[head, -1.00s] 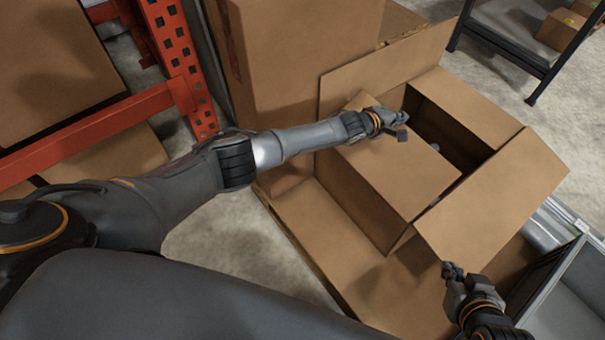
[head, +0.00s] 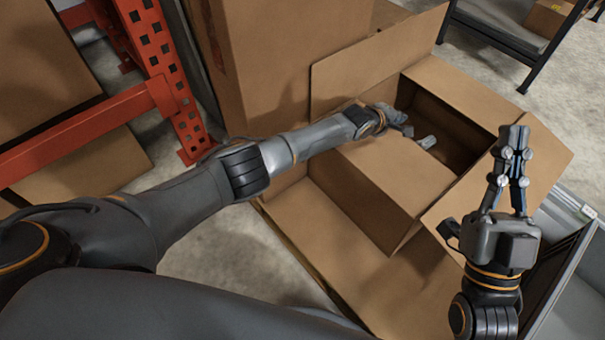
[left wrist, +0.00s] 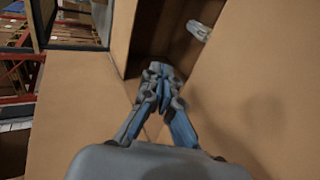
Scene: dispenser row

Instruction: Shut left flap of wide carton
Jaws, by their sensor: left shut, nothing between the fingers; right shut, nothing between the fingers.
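The wide carton (head: 368,208) is brown cardboard and stands open. Its left flap (head: 392,172) lies inward over the left part of the opening, looking nearly flat; my left arm hides its far end. My left gripper (head: 404,121) is shut and empty at that far end, by the opening; I cannot tell whether it touches the flap. In the left wrist view its fingers (left wrist: 158,75) point to the dark opening between cardboard panels. My right gripper (head: 514,150) is shut and empty, raised in front of the right flap (head: 552,160), which it partly hides.
The back flap (head: 375,65) stands up. A pale grey object (head: 427,142) shows in the opening. A tall carton (head: 285,60) stands behind left. An orange rack (head: 160,75) is at left, a dark shelf (head: 500,38) at back right, and a grey bin (head: 565,285) at right.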

